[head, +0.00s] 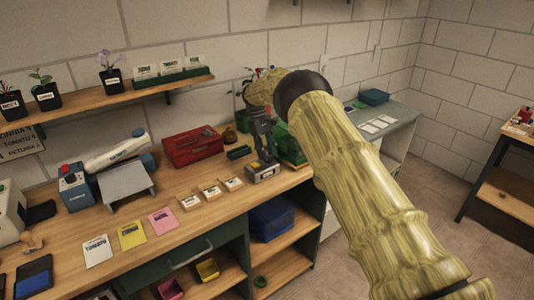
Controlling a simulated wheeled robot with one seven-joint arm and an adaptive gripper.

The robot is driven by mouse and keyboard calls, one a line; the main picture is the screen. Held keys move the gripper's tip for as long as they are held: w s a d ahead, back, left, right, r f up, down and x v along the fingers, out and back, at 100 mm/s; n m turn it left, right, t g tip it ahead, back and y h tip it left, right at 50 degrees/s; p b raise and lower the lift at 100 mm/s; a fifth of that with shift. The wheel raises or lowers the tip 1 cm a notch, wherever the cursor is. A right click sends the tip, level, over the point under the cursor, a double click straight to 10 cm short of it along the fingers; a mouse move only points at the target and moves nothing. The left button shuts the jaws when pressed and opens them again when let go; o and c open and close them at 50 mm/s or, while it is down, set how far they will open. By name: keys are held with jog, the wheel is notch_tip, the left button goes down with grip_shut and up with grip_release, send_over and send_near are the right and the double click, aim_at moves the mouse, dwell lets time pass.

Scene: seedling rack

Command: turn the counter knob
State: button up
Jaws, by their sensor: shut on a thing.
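A small grey counter (264,174) stands near the front edge of the wooden bench, at the middle of the head view. My gripper (266,157) points down onto it from above, and its fingers are shut on the counter's knob. The knob itself is hidden between the fingers, so its angle cannot be told. My arm comes in from the lower right and passes in front of the scene.
Several small labelled cards (210,193) lie just left of the counter. A red toolbox (193,146) stands behind them, and a green crate (290,146) is close on the right. A small dark green box (239,152) sits behind left.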

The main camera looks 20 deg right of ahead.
jog(key=shift+f, duration=0.1)
jog(key=o, duration=1)
jog(key=v, duration=0.7)
jog(key=shift+w+r, duration=0.15)
jog(key=shift+r, duration=0.1)
